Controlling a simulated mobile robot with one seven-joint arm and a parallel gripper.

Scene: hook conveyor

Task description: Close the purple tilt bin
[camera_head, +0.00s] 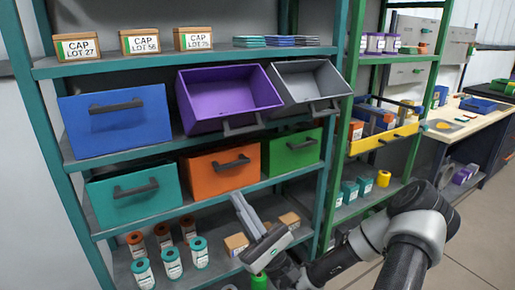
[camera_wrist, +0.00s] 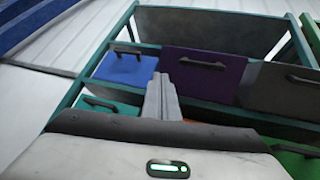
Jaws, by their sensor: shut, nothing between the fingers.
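The purple tilt bin (camera_head: 232,92) hangs tilted open on the upper bin row in the head view, its empty inside showing. Its dark handle (camera_head: 243,126) is at the lower front edge. In the wrist view the purple front panel (camera_wrist: 205,92) with its handle is right of and beyond the fingers. My gripper (camera_head: 238,200) is shut and empty. In the head view its fingers point up, below the purple bin and in front of the lower shelves, and appear apart from the bin. The gripper (camera_wrist: 162,80) also shows in the wrist view.
A grey bin (camera_head: 305,82) stands tilted open right of the purple one. The blue (camera_head: 117,130), teal (camera_head: 134,198), orange (camera_head: 222,183) and green (camera_head: 292,160) bins look closed. Boxes stand on the top shelf, cans below. A green-framed rack (camera_head: 333,170) is at the right.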

